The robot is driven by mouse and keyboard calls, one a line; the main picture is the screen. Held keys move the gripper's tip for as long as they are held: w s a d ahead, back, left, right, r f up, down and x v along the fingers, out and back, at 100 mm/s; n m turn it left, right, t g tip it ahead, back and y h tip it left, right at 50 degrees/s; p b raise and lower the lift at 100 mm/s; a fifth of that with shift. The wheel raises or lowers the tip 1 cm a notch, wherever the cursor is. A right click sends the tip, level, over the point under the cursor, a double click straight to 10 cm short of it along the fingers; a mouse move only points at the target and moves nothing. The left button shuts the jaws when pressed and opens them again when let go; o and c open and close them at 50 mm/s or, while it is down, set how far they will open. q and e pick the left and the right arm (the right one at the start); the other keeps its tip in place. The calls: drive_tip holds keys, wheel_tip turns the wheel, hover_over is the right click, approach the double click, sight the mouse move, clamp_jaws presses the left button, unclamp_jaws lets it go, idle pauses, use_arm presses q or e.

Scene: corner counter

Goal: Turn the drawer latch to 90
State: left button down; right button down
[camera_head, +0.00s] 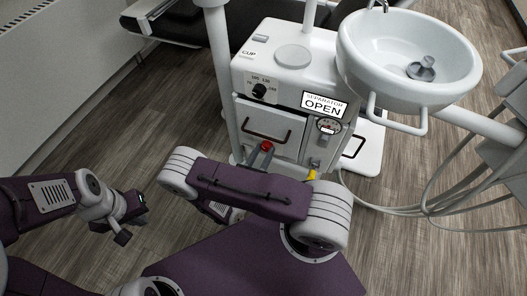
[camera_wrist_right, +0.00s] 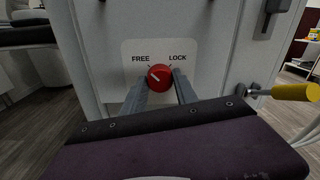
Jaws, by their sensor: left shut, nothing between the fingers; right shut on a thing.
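The drawer latch is a red round knob (camera_wrist_right: 160,77) on a pale plate (camera_wrist_right: 133,46) marked FREE at left and LOCK at right. A white line on the knob slants toward the upper left, on the FREE side. My right gripper (camera_wrist_right: 161,84) is shut on the knob, a grey finger on each side. In the head view the red knob (camera_head: 267,146) shows between the fingertips of my right gripper (camera_head: 263,152), below the drawer front. My left gripper (camera_head: 128,222) is shut and empty over the floor at left, well away from the cabinet.
The white cabinet has a drawer with a dark handle (camera_head: 268,132), a black dial (camera_head: 259,90) and an OPEN sign (camera_head: 324,105). A yellow handle (camera_wrist_right: 297,92) sticks out right of the knob. A white basin (camera_head: 408,55) and hoses are at right. Floor at left is free.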

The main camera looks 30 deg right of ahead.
drive_tip(key=m+p, duration=0.1)
drive_tip(key=m, duration=0.1)
drive_tip(key=m+p, duration=0.1)
drive_tip(key=shift+r+m+p, duration=0.2)
drive_tip(key=shift+m+p, duration=0.1)
drive_tip(key=shift+m, duration=0.1)
drive_tip(key=m+p, duration=0.3)
drive_tip(key=m, duration=0.2)
drive_tip(key=shift+y, duration=0.3)
drive_tip(key=m+p, duration=0.3)
drive_tip(key=m, duration=0.2)
drive_tip(key=shift+f+m+p, duration=0.1)
drive_tip(key=shift+m+p, duration=0.9)
drive_tip(key=shift+m, duration=0.7)
drive_tip(key=shift+t, duration=0.3)
drive_tip(key=c, duration=0.9)
unclamp_jaws()
drive_tip(key=shift+c, duration=0.2)
